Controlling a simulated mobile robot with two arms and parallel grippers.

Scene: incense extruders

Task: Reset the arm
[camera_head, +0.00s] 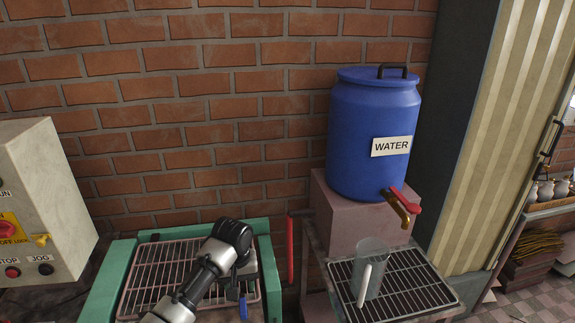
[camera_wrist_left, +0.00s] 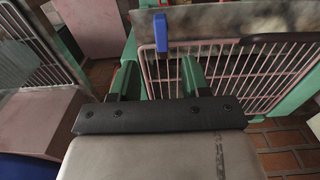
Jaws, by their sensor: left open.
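My left arm comes in from the bottom of the head view and bends down over a green-framed rack (camera_head: 101,285) with a wire grid. My left gripper (camera_head: 238,291) hangs above the right part of this grid. In the left wrist view its two green fingers (camera_wrist_left: 160,80) stand apart with nothing between them. A blue handle (camera_wrist_left: 160,33) on a grey plate shows beyond the fingertips, apart from them. My right gripper is in neither view.
A control box (camera_head: 40,200) stands at the left. At the right, a blue water barrel (camera_head: 365,110) with a red-handled tap (camera_head: 404,199) sits on a pinkish block (camera_head: 345,215). A brick wall closes the back.

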